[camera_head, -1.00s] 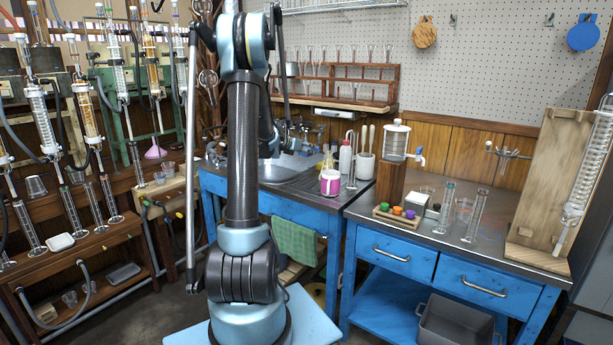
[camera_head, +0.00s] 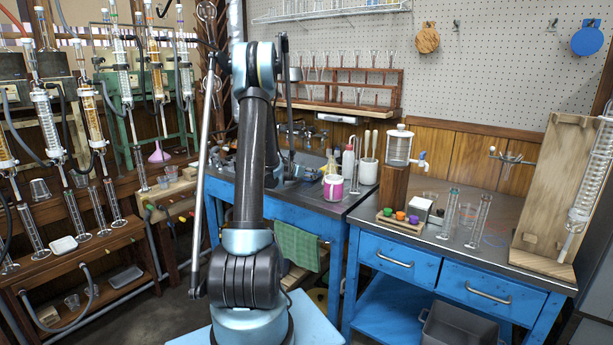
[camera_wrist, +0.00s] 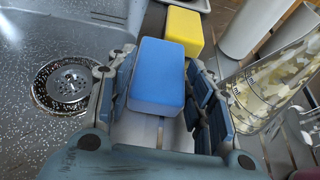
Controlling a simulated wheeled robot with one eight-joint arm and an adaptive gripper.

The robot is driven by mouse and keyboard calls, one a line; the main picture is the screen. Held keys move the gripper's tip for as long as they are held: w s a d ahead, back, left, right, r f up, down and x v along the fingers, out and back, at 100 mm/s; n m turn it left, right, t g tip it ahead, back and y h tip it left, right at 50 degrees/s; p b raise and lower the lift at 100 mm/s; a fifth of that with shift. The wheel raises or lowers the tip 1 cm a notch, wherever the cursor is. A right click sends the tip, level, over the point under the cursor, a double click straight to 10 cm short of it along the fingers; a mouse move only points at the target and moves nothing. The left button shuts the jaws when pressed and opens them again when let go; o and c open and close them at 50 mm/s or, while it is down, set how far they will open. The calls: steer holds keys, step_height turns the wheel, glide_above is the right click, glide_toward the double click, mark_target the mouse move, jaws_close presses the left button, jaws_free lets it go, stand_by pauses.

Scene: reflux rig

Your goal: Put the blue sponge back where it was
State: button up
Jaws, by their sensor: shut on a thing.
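The blue sponge (camera_wrist: 157,78) is a rectangular block held between the fingers of my gripper (camera_wrist: 158,95) in the wrist view. The gripper is shut on its sides. A yellow sponge (camera_wrist: 184,30) lies just beyond the blue one. The sink basin (camera_wrist: 30,130) with its round drain (camera_wrist: 70,84) is to the left of the gripper.
A graduated glass vessel with pale patterned contents (camera_wrist: 272,85) stands close to the right of the gripper, with a pale cylinder (camera_wrist: 250,25) behind it. In the head view a pink-labelled jar (camera_head: 333,187) and a white bottle (camera_head: 348,160) stand right of the sink.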

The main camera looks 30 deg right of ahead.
steer(key=o, duration=1)
steer(key=shift+c, duration=0.2)
steer(key=v, duration=1.2)
steer(key=shift+a+r, duration=0.1)
steer(key=s+a+r+m+y, duration=0.25)
steer(key=s+a+m, duration=0.4)
steer(key=a, duration=0.35)
steer(key=s+a+r+m+y, duration=0.1)
steer(key=s+a+m+y, duration=0.2)
steer(key=s+a+m, duration=0.5)
steer(key=s+a+f+m+g+y, duration=0.1)
steer(key=s+a+f+m+y, duration=0.2)
steer(key=s+a, duration=0.8)
steer(key=s+a+f+m+g+y, duration=0.2)
steer(key=s+a+f+m+y, duration=0.2)
steer(key=s+a, duration=0.7)
steer(key=shift+a+f+m, duration=0.45)
steer(key=shift+a, duration=0.45)
